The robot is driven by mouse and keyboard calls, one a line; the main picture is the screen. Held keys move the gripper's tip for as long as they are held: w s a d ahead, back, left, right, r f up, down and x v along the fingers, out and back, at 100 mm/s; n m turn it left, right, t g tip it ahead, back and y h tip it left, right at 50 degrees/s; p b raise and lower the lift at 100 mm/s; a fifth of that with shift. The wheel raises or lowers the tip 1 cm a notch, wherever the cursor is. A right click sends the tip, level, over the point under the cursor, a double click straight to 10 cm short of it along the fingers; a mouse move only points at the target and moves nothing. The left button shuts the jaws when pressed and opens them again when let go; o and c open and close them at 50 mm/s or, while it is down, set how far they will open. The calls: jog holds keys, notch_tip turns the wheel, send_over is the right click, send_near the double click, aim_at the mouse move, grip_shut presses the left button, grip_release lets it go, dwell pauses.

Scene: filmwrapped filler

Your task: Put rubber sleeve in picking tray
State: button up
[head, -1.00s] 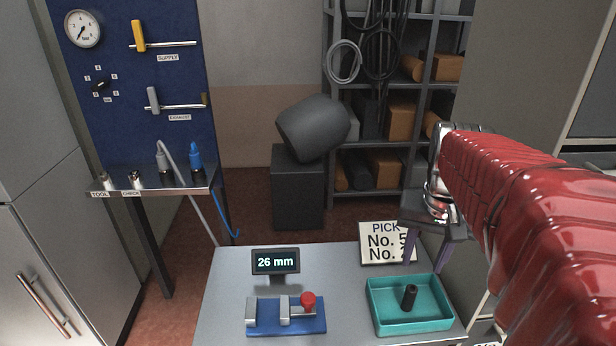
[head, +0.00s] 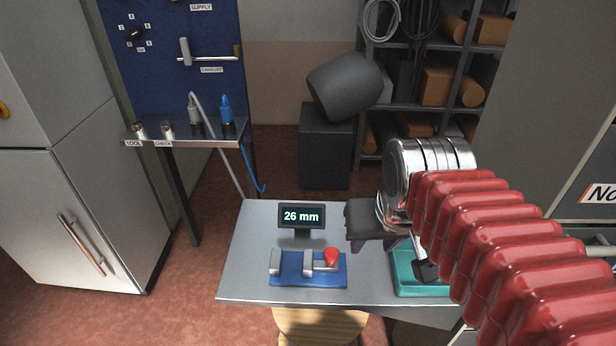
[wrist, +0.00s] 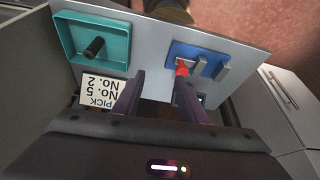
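A black hollow cylinder that looks like the rubber sleeve (wrist: 94,47) is inside the teal tray (wrist: 62,22) in the wrist view. In the head view the tray (head: 402,288) is partly hidden behind my arm at the table's right end. My gripper (wrist: 160,77) is open, its two purple fingers apart with nothing between them. It hangs above the table at the sign's side of the tray, between tray and blue gauge, apart from the sleeve.
A blue gauge fixture (head: 308,282) with a red knob stands on the grey table (head: 245,270), a 26 mm display (head: 301,216) behind it. A PICK sign reading No. 5 and No. 2 (wrist: 101,91) stands beside the tray. The table's left part is clear.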

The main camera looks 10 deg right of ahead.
jog(key=a, duration=0.1)
jog(key=s+a+n, duration=0.1)
jog(key=a, duration=0.1)
jog(key=s+a+f+n+t, duration=0.1)
jog(key=a, duration=0.1)
jog(key=shift+a+y, duration=0.25)
jog(key=shift+y, duration=0.15)
dwell(0.8)
